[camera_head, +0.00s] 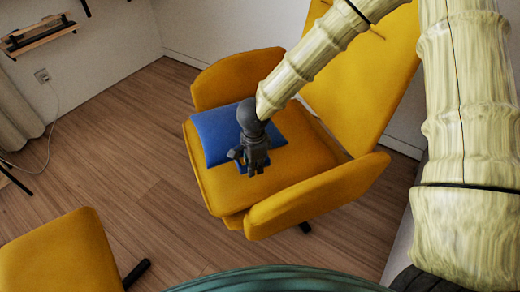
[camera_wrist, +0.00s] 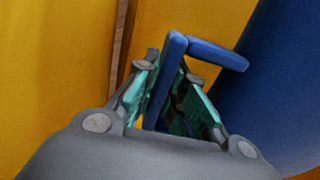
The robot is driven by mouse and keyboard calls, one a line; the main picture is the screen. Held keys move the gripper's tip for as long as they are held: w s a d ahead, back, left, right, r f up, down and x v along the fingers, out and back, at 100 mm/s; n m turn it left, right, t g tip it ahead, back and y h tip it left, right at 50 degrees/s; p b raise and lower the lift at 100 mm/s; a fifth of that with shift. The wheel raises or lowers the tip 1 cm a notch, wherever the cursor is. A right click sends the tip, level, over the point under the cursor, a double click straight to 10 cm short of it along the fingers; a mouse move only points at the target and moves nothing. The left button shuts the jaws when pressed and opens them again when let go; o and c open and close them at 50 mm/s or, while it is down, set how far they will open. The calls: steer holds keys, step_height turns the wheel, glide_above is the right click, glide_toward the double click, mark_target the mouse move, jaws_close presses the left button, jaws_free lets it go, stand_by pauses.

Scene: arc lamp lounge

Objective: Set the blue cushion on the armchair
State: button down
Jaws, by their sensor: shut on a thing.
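The blue cushion (camera_head: 215,136) lies on the seat of the yellow armchair (camera_head: 232,197), towards its left side in the head view. My gripper (camera_head: 246,163) is over the seat at the cushion's near edge and hides part of it. In the wrist view my gripper (camera_wrist: 175,75) is shut on a narrow blue strap or handle, with its free part sticking out past the fingers. The cushion's body (camera_wrist: 275,85) fills the right of that view, beside the fingers. Whether its whole underside rests on the seat cannot be told.
A yellow footstool or second seat (camera_head: 62,258) stands at lower left. The armchair's armrests (camera_head: 315,195) and tall backrest (camera_head: 362,80) surround the seat. Wooden floor (camera_head: 130,170) is clear to the left. A wall shelf (camera_head: 38,36) hangs at upper left.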

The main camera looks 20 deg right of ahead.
steer(key=w+d, duration=0.2)
steer(key=w, duration=0.1)
steer(key=w+d+b, duration=0.1)
steer(key=w, duration=0.2)
steer(key=w+d+f, duration=0.1)
steer(key=w+d, duration=0.1)
steer(key=w, duration=0.1)
steer(key=shift+w+d+b, duration=0.1)
steer(key=shift+d+b, duration=0.2)
steer(key=shift+w+d+f, duration=0.1)
steer(key=shift+w+f, duration=0.1)
steer(key=shift+f, duration=0.15)
step_height(320, 180, down, 3)
steer(key=shift+b, duration=0.85)
steer(key=shift+r, duration=0.1)
steer(key=c, duration=1.5)
jaws_free()
steer(key=r+p, duration=0.3)
steer(key=r, duration=0.9)
steer(key=shift+s+p, duration=0.2)
steer(key=shift+p, duration=0.1)
